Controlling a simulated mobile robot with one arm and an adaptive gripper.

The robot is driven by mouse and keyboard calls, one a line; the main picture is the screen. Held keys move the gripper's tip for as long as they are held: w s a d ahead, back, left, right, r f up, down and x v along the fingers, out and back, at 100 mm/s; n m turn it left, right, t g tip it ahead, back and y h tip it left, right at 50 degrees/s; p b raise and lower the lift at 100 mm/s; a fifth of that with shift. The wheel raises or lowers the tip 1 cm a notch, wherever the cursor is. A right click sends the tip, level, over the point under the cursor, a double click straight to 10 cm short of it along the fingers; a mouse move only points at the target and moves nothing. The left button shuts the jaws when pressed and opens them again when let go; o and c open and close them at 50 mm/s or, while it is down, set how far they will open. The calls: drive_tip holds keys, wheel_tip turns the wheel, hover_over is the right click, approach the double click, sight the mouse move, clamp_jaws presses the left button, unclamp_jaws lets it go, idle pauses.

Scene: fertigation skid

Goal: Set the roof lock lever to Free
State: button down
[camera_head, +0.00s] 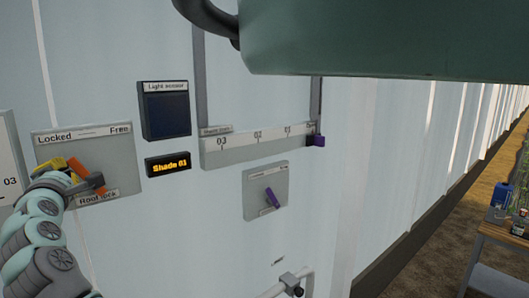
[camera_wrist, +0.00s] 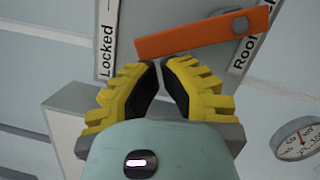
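The roof lock panel (camera_head: 112,150) is a grey plate at the left of the head view, marked Locked at its top left and Free at its top right. Its orange lever (camera_head: 78,168) slants up and left from a pivot low on the plate, leaning towards Locked. In the wrist view the lever (camera_wrist: 185,36) lies across the top, its free end near the Locked label (camera_wrist: 107,40). My gripper (camera_wrist: 160,64) has yellow fingers with black pads. Their tips are together with nothing between them, just beside the lever; I cannot tell whether they touch it.
Right of the panel are a light sensor box (camera_head: 165,110), a Shade 01 display (camera_head: 167,164), a shade slide rail (camera_head: 258,145) and a smaller panel with a purple lever (camera_head: 271,198). A round gauge (camera_wrist: 298,139) shows in the wrist view. A table (camera_head: 505,235) stands far right.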

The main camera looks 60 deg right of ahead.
sight(75, 162)
drive_tip(key=shift+s+d+r, duration=0.1)
drive_tip(key=shift+d, duration=0.05)
drive_tip(key=m, duration=0.1)
drive_tip(key=d+r+m+b, duration=0.1)
drive_tip(key=m, duration=0.1)
drive_tip(key=d+m+b, duration=0.1)
drive_tip(key=shift+s+r+g, duration=0.3)
drive_tip(key=shift+g, duration=0.1)
drive_tip(key=m+b, duration=0.1)
drive_tip(key=d+m+b, duration=0.1)
drive_tip(key=m+b, duration=0.1)
drive_tip(key=shift+s+d+r+g+y, duration=0.15)
drive_tip(key=shift+s+d+g+y, duration=0.15)
drive_tip(key=shift+d+g, duration=0.1)
drive_tip(key=d+m+b, duration=0.1)
drive_tip(key=b, duration=0.1)
drive_tip(key=m+b, duration=0.1)
drive_tip(key=b, duration=0.2)
drive_tip(key=shift+s+d+r+m, duration=0.1)
drive_tip(key=shift+s+d+m, duration=0.1)
drive_tip(key=shift+d+m, duration=0.2)
drive_tip(key=shift+s+d+r+m+y+b, duration=0.15)
drive_tip(key=shift+d+m+y+b, duration=0.2)
drive_tip(key=shift+b, duration=0.5)
drive_tip(key=shift+a+g, duration=0.1)
drive_tip(key=shift+g, duration=0.2)
drive_tip(key=shift+r, duration=0.1)
